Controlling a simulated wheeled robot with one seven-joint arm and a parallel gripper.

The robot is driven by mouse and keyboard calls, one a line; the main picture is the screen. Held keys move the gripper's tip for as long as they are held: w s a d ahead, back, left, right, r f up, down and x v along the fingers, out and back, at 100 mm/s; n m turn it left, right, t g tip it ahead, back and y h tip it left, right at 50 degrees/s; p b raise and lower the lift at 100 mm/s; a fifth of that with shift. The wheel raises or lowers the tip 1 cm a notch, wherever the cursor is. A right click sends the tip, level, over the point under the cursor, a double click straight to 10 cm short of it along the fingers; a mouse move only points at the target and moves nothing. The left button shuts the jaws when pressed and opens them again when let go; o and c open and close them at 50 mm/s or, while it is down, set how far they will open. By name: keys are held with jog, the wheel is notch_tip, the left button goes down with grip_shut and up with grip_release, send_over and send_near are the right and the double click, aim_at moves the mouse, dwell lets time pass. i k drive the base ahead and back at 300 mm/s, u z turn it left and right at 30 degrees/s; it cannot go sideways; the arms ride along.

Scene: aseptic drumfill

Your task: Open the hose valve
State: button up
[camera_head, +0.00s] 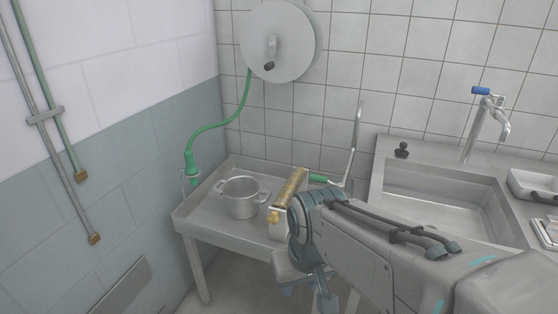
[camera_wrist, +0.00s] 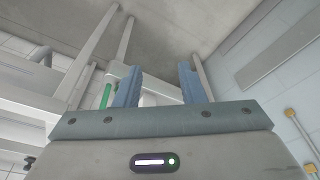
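A round grey hose reel (camera_head: 278,40) is on the tiled wall, with a dark-knobbed lever (camera_head: 270,55) on its face. A green hose (camera_head: 221,124) runs from it to a green nozzle (camera_head: 191,162) at the table's back left corner. I cannot tell which part is the hose valve. My gripper, low in the head view and partly hidden by my arm, is below and right of the reel, well apart from it. In the wrist view my gripper (camera_wrist: 160,68) has its two blue fingers apart, with nothing clearly held between them.
A steel table (camera_head: 206,226) bears a two-handled pot (camera_head: 241,197) and a brass-coloured cylinder (camera_head: 290,187). A green-handled tool (camera_head: 318,179) is beside it. A sink (camera_head: 440,195) with a tap (camera_head: 485,120) is at the right. Pipes (camera_head: 48,130) run down the left wall.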

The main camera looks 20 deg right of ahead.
aim_at(319, 179)
jog(key=z, duration=0.25)
jog(key=i, duration=0.65)
jog(key=z, duration=0.45)
jog(key=k, duration=1.15)
jog(key=u, duration=0.75)
jog(key=i, duration=1.35)
jog(key=z, duration=0.2)
